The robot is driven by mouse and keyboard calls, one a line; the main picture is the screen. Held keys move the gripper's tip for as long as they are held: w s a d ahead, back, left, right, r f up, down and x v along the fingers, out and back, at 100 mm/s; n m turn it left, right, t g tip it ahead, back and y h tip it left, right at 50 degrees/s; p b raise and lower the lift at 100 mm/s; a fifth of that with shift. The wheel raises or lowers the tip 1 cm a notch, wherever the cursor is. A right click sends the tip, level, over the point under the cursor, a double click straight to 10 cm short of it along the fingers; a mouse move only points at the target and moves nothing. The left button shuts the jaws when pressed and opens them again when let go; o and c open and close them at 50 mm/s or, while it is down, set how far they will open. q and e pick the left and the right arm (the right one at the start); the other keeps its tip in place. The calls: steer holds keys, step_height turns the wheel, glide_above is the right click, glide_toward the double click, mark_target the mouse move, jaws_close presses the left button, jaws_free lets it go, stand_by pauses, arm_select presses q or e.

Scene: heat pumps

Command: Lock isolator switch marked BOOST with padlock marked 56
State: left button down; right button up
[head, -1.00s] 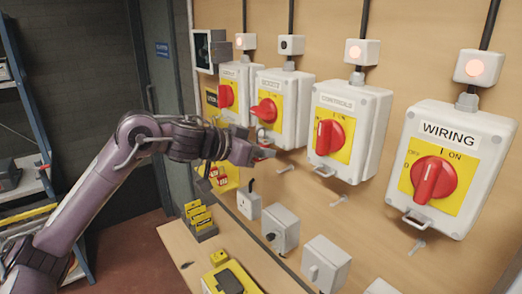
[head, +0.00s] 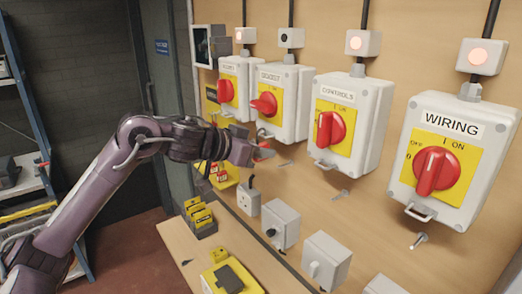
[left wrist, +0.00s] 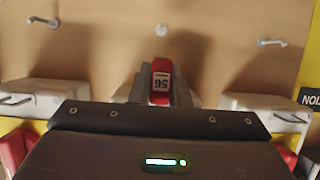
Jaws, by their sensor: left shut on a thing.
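A red padlock (left wrist: 161,88) with a white label reading 56 is clamped between the fingers of my left gripper (left wrist: 160,92) in the left wrist view. In the head view a red bit of the padlock (head: 264,153) shows at the tip of my left gripper (head: 256,150). The gripper is just below the second isolator switch (head: 281,104), whose blurred label seems to read BOOST. Its red handle (head: 264,104) lies sideways, and the lamp box above it (head: 291,38) is dark. My right gripper is out of view.
The CONTROLS switch (head: 348,125) and WIRING switch (head: 455,165) stand to the right, handles upright, lamps lit. Another switch (head: 238,88) is at the far left. Small pegs, such as one (head: 419,240), stick out of the board. Grey boxes (head: 326,261) line the board above a bench (head: 175,238).

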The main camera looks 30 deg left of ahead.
arm_select(q)
steer(key=shift+f+b, duration=0.4)
steer(key=shift+f, duration=0.1)
steer(key=c, duration=1.3)
jaws_free()
steer(key=shift+s+a+b, duration=0.2)
steer(key=shift+s+b, duration=0.1)
steer(key=shift+b, duration=0.05)
steer(key=b+v, duration=0.4)
steer(key=v, duration=0.3)
steer(key=shift+r, duration=0.2)
